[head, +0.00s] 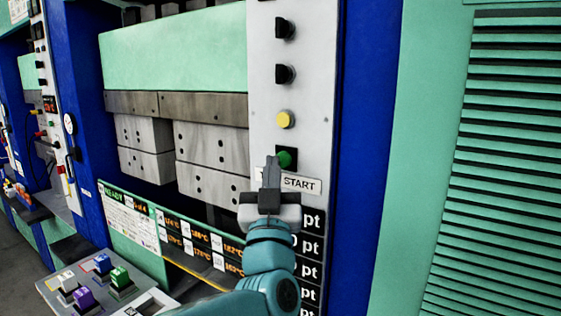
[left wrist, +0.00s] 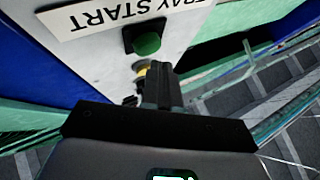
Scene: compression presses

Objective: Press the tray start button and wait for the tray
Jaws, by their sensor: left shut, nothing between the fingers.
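The green tray start button (head: 288,158) sits on a black square mount on the light grey control strip, above a label ending in START (head: 300,185). My left gripper (head: 271,165) is shut and empty, its fingertips just left of the button and partly over its mount. In the left wrist view, the green button (left wrist: 147,43) and the TRAY START label (left wrist: 105,12) show beyond my shut left fingers (left wrist: 160,75). I cannot tell whether the fingertips touch the panel. My right gripper is not in view. I cannot make out a tray.
A yellow button (head: 285,119) and black knobs (head: 285,74) sit higher on the strip. The press's grey blocks (head: 210,160) are at left, above a display panel (head: 130,222) reading READY. A box with several coloured buttons (head: 119,277) stands lower left. A louvred green cabinet (head: 515,160) is at right.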

